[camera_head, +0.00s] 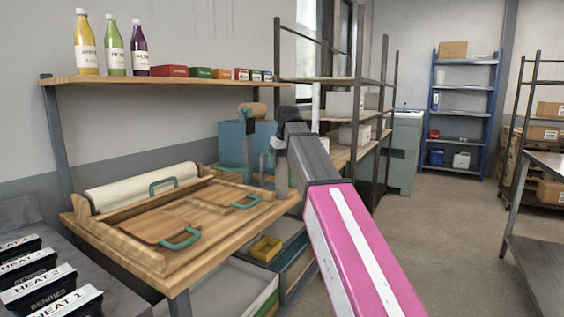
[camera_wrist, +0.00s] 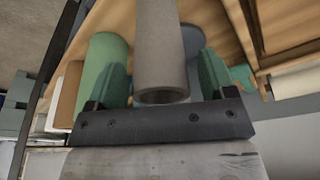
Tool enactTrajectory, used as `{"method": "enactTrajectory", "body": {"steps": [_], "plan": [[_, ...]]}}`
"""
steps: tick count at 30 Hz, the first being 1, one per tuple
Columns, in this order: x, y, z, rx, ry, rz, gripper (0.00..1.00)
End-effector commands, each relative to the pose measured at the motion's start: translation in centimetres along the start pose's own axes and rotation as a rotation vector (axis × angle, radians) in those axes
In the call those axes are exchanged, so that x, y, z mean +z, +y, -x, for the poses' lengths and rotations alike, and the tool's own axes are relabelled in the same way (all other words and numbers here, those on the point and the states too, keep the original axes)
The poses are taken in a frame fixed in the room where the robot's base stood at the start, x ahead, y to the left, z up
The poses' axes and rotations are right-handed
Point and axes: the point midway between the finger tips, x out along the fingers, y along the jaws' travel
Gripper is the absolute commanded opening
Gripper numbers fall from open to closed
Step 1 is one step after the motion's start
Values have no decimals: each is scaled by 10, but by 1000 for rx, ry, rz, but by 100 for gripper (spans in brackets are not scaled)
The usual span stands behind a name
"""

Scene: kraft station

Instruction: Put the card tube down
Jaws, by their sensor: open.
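A grey-brown card tube (camera_wrist: 160,45) lies between the two green fingers of my gripper (camera_wrist: 164,62) in the wrist view. A narrow gap shows on each side of it, so the fingers are open and apart from the tube. In the head view my gripper (camera_head: 279,150) is over the far right end of the wooden bench (camera_head: 172,272). A grey upright cylinder (camera_head: 281,181) below it looks like the same tube. My arm hides part of this area, and I cannot see the tube's base clearly.
A blue box (camera_head: 236,143) and a tan roll (camera_head: 252,109) are close by. In the wrist view a green cylinder (camera_wrist: 106,50) is left of the tube. A wooden tray (camera_head: 150,262) with green handles fills the bench's left part. A shelf (camera_head: 165,81) with bottles hangs above.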

Motion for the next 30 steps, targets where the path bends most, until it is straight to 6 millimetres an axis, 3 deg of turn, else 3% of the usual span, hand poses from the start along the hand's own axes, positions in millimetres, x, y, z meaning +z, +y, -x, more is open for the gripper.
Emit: {"method": "enactTrajectory", "body": {"steps": [5,19,24,30], "plan": [[-1,0,17,0,1,0,77],[-1,0,99,0,2,0,77],[-1,0,115,0,0,0,77],[0,0,122,0,0,0,77]]}}
